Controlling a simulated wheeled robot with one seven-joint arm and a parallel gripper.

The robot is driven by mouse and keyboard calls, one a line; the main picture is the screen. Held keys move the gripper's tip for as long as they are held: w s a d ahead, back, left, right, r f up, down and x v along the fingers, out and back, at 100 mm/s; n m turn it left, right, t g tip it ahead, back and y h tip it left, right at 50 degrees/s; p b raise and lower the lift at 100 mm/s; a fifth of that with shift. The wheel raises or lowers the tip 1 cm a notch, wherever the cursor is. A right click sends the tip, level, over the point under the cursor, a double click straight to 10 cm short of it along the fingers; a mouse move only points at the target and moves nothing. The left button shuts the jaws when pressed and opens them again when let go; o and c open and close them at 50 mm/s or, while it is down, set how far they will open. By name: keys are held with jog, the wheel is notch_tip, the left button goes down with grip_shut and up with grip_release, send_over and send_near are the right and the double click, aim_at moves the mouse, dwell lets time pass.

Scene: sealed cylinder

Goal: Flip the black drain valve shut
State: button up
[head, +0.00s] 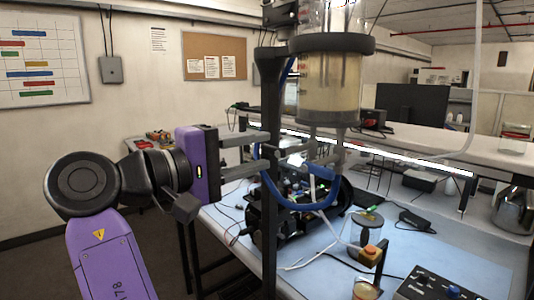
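The sealed cylinder (330,92) is clear, holds a cloudy yellowish liquid, and stands in a dark collar beside a black post. Grey outlet fittings (338,152) hang under it, with a blue hose (318,206) looping below. I cannot clearly pick out the black drain valve among these fittings; the post and my fingers partly cover that area. My gripper (262,152) reaches in from the left, just under the cylinder. Its two grey fingers are spread apart, one above the other, with the tips near or behind the post. I cannot tell whether they touch anything.
Below is a light blue bench top (320,262) with dark equipment (280,220), cables, a small orange-topped block (371,254) and a black control box (440,286). A metal kettle-like vessel (513,207) stands at right. The post is close to my fingers. Open floor lies at left.

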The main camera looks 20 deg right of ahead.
jog(key=v, duration=0.4)
jog(key=shift+s+a+b, duration=0.15)
jog(key=shift+a+b, duration=0.15)
jog(key=shift+b, duration=0.05)
